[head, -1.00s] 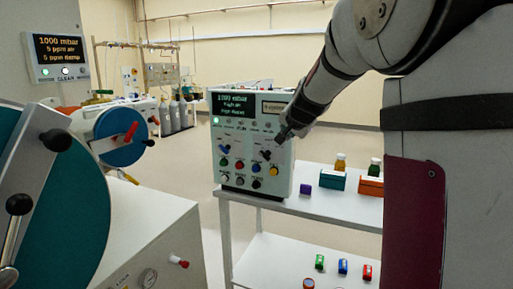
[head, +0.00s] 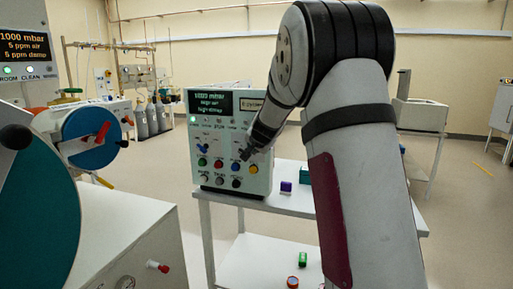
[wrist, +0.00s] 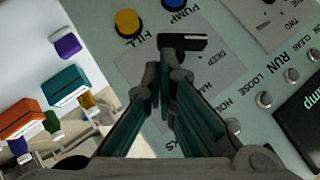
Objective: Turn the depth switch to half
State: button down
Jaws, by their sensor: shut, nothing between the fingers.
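The control box (head: 206,175) stands on a white table, its panel facing me. My gripper (head: 244,154) is at the right half of that panel. In the wrist view my gripper (wrist: 165,78) is shut and empty, its fingers pointing at a grey label plate with markings including what looks like "DEEP". A black lever (wrist: 183,42), seemingly the depth switch, shows just beyond the fingertips. I cannot tell whether they touch it. The fingers hide its base and part of the markings. A similar dark-levered switch (head: 204,147) sits on the panel's left half.
A yellow button (wrist: 127,22) marked FILL and a blue PUMP button (wrist: 175,4) lie close to the lever. A purple block (head: 286,186) is on the white table (head: 290,206) beside the box. A blue round port (head: 91,137) stands at left.

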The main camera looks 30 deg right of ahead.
dwell(0.3)
jog(key=b, duration=0.2)
jog(key=f+b, duration=0.1)
jog(key=b, duration=0.2)
jog(key=shift+w+t, duration=0.2)
jog(key=shift+t, duration=0.1)
jog(key=b, duration=0.4)
jog(key=shift+f+m+y+b, duration=0.3)
jog(key=shift+m+b, duration=0.1)
jog(key=t+b, duration=0.1)
jog(key=b, duration=0.5)
jog(key=f+m+t+b, duration=0.1)
jog(key=b, duration=0.5)
jog(key=shift+s+y+b, duration=0.2)
jog(key=shift+y+b, duration=0.1)
jog(key=shift+y, duration=0.1)
jog(key=shift+r, duration=0.15)
